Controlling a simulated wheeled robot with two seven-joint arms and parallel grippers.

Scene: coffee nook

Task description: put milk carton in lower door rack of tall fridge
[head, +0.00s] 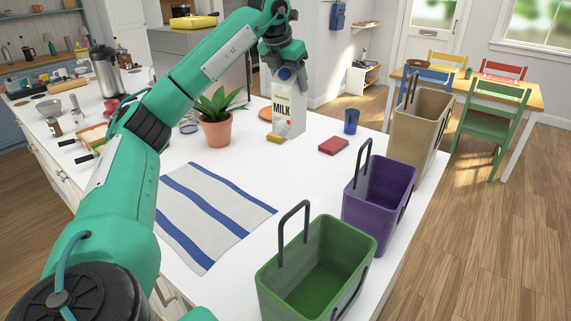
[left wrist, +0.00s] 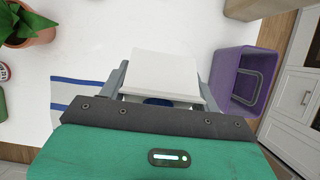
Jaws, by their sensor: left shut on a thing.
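The milk carton (head: 288,108) is white with a black MILK label and a blue cap, upright at the far part of the white counter. My left gripper (head: 285,64) reaches down from above and is shut on the carton's top. In the left wrist view the carton (left wrist: 165,70) sits between the two fingers of the left gripper (left wrist: 163,85). I cannot tell whether its base touches the counter. My right gripper is not in view. I cannot make out the tall fridge or its door rack for certain.
A potted plant (head: 216,128) stands left of the carton; a blue cup (head: 351,122) and red sponge (head: 333,146) are to its right. Brown (head: 418,125), purple (head: 380,205) and green (head: 318,275) bins line the counter's right edge. A striped cloth (head: 212,212) lies in front.

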